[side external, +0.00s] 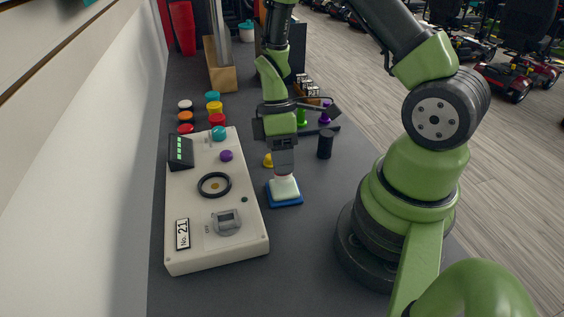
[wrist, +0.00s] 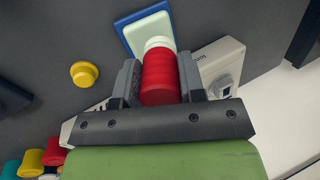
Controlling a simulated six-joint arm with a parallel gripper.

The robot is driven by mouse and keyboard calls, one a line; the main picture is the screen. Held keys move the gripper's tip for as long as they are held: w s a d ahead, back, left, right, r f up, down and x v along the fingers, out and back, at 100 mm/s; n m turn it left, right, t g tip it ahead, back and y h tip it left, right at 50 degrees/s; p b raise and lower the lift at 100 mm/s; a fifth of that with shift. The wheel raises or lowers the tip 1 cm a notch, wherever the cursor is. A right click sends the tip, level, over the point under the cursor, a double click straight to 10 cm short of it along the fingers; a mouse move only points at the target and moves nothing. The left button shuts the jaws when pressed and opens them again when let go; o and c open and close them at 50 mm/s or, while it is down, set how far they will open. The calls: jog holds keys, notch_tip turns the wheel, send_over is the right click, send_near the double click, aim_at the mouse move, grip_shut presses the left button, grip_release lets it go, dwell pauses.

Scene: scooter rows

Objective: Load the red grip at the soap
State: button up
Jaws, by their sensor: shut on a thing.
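My gripper (side external: 284,170) is shut on the red grip (wrist: 165,78), a ribbed red cylinder with a white end. In the wrist view its two jaws (wrist: 160,64) sit on either side of the grip. The pale green soap (wrist: 152,30) lies on a blue base (wrist: 125,28) just beyond the white end. In the side view the soap (side external: 284,188) on its blue base (side external: 286,201) is directly below my gripper. The grip is mostly hidden there by the jaws. I cannot tell whether its end touches the soap.
A white panel (side external: 190,255) with a black ring and a dial lies left of the soap. A yellow knob (side external: 268,160) and a black cylinder (side external: 325,145) stand behind it. Several coloured caps are at the back left. The table right of the soap is clear.

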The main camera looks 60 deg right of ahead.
jog(key=shift+r, duration=2.8)
